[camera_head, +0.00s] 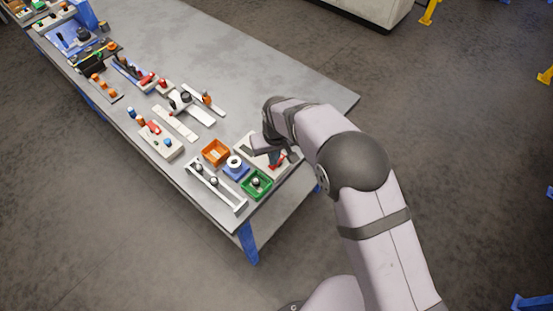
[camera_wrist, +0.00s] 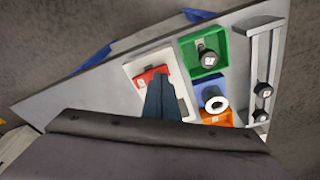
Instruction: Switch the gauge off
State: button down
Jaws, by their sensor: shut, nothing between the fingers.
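A pale box or panel (camera_head: 247,151) sits near the table corner, with a small red part (camera_head: 280,163) on it. In the wrist view the panel (camera_wrist: 182,98) looks white, and the red part (camera_wrist: 145,79) carries a small light mark. I cannot make out a dial or tell for certain that this is the gauge. My gripper (camera_wrist: 156,78) is shut and empty, its fingers pointing down over the panel. The fingertips overlap the red part and hide some of it; whether they touch is unclear. In the head view my gripper (camera_head: 273,157) is partly hidden by my wrist.
Close by stand a green tray (camera_head: 257,185) with a dark knob, a blue block (camera_head: 236,168) with a white ring, an orange tray (camera_head: 215,152) and a pale rail with knobs (camera_head: 215,188). More fixtures line the left edge. The table's far side (camera_head: 240,55) is clear.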

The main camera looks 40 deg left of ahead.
notch_tip(320, 180, up, 7)
jog(key=p, duration=0.4)
dwell(0.4)
jog(key=shift+f, duration=0.1)
jog(key=s+d+f+g+h, duration=0.1)
jog(key=s+d+f+h, duration=0.2)
jog(key=d, duration=0.5)
jog(key=s+d+f+g+h, duration=0.1)
jog(key=s+d+f, duration=0.3)
jog(key=d, duration=0.5)
jog(key=s+d+r+m+g, duration=0.1)
jog(key=s+d+r+m, duration=0.3)
jog(key=d, duration=0.7)
jog(key=w+d+r+m+g, duration=0.1)
jog(key=d+r+m, duration=0.1)
jog(key=d+r, duration=0.75)
jog(key=w+d+r+m+t+y, duration=0.2)
jog(key=w+d+m, duration=0.3)
jog(key=d, duration=0.6)
jog(key=shift+w+d+r+m+t, duration=0.15)
jog(key=shift+d+r+m+t, duration=0.3)
jog(key=shift+r, duration=0.2)
